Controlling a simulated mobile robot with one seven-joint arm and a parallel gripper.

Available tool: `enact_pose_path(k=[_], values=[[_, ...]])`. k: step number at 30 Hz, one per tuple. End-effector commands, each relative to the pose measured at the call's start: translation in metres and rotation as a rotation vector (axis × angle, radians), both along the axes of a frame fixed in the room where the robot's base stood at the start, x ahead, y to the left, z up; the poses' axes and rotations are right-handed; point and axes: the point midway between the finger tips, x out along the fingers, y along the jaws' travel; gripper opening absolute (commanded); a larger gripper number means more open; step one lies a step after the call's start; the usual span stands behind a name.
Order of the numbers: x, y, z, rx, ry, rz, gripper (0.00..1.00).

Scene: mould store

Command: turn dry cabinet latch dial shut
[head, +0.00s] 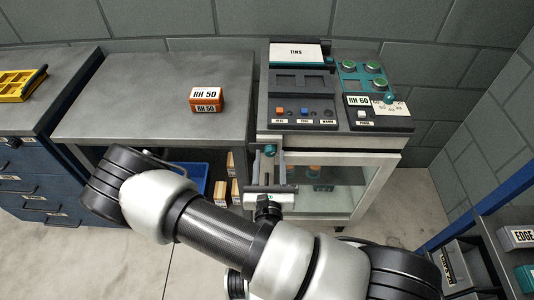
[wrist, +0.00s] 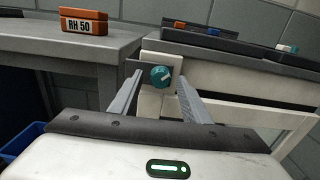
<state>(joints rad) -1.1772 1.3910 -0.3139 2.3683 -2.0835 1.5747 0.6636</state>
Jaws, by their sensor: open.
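The dry cabinet (head: 377,170) has a pale frame and a glass door and stands under the dark control top. In the head view the dial (head: 270,150) shows small, just beyond my gripper (head: 270,168). In the wrist view my gripper (wrist: 160,88) is open and empty, with one finger on each side of the dial in the picture. I cannot tell whether the fingertips reach it or stop short.
An orange RH 50 box (head: 206,100) sits on the grey bench (head: 150,122) to the left. A blue bin (head: 195,177) is under that bench. The control panel (head: 300,118) has buttons and an RH 60 sign. A shelf (head: 490,225) with labelled boxes stands at the right.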

Motion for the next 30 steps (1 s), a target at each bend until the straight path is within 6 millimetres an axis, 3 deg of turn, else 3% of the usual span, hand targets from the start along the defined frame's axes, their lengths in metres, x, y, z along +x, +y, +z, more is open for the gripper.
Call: enact_pose_path(k=[10,18,30], values=[[0.0006,-0.0014,0.0001,-0.001,0.0,0.001,0.43],[0.0006,-0.0013,0.0,-0.001,0.0,0.001,0.02],[0.0005,-0.0015,0.0013,-0.085,0.004,0.001,0.02]])
